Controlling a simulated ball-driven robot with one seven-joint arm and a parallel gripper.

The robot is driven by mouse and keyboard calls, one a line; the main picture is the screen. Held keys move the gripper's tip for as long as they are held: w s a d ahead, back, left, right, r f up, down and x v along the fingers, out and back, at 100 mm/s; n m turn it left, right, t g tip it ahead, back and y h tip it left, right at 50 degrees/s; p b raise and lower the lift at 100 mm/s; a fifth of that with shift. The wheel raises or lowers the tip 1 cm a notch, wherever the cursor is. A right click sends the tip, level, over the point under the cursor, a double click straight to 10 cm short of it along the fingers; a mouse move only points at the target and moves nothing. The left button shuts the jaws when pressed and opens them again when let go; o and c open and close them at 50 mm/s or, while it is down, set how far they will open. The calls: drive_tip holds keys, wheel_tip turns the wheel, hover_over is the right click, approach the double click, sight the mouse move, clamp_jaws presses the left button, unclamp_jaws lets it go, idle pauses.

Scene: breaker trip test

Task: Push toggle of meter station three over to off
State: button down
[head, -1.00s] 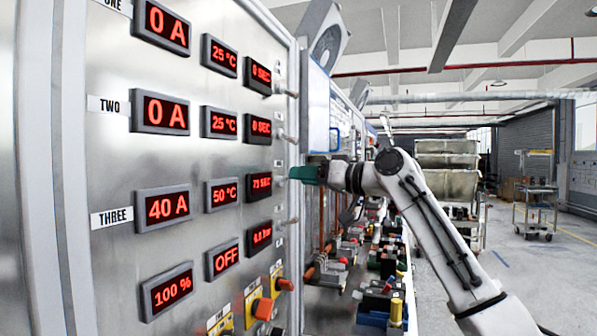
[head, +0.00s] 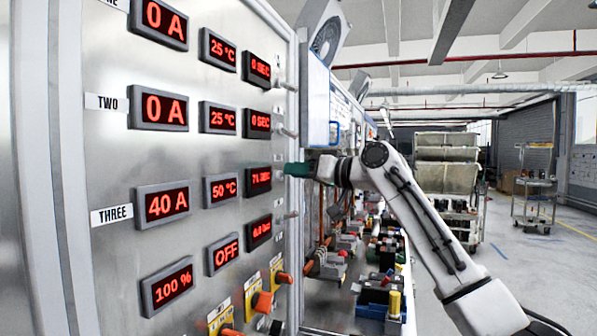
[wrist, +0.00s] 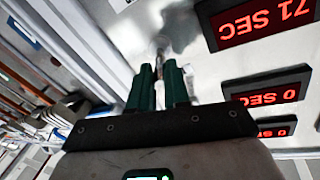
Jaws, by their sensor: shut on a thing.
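The meter panel (head: 110,165) fills the left of the head view. Row THREE reads 40 A (head: 167,203), 50 °C and about 71 SEC. My gripper (head: 287,170), with green fingers, is at the panel's right edge, level with row three's seconds display. In the wrist view its two fingers (wrist: 160,72) are shut around the metal toggle (wrist: 160,50) beside the 71 SEC display (wrist: 250,22). The fingers hide part of the toggle, and its exact tilt is hard to tell.
Similar metal toggles (head: 288,131) stick out above and below my gripper. Orange knobs (head: 262,302) sit at the panel's bottom. A bench with many parts (head: 380,285) lies right of the panel. A trolley (head: 535,190) stands far right on open floor.

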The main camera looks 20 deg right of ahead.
sight(282, 174)
drive_tip(key=shift+f, duration=0.1)
wheel_tip(282, 174, down, 3)
drive_tip(key=m+t+y+b, duration=0.1)
drive_tip(key=t+y+b, duration=0.1)
drive_tip(key=b, duration=0.5)
drive_tip(key=shift+s+m+t+y, duration=0.1)
drive_tip(key=shift+m+t+y, duration=0.2)
drive_tip(key=shift+t, duration=0.6)
drive_tip(key=m+t+b, duration=0.1)
drive_tip(key=b, duration=0.2)
drive_tip(key=m+t+b, duration=0.1)
drive_tip(key=t+b, duration=0.1)
drive_tip(key=b, duration=0.1)
drive_tip(key=f+m+t+b, duration=0.1)
drive_tip(key=t+b, duration=0.1)
drive_tip(key=b, duration=0.1)
drive_tip(key=shift+w+a+f+y, duration=0.1)
drive_tip(key=shift+w+a+y, duration=0.15)
drive_tip(key=shift+y, duration=0.15)
drive_tip(key=shift+t, duration=0.4)
drive_tip(key=c, duration=1.1)
unclamp_jaws()
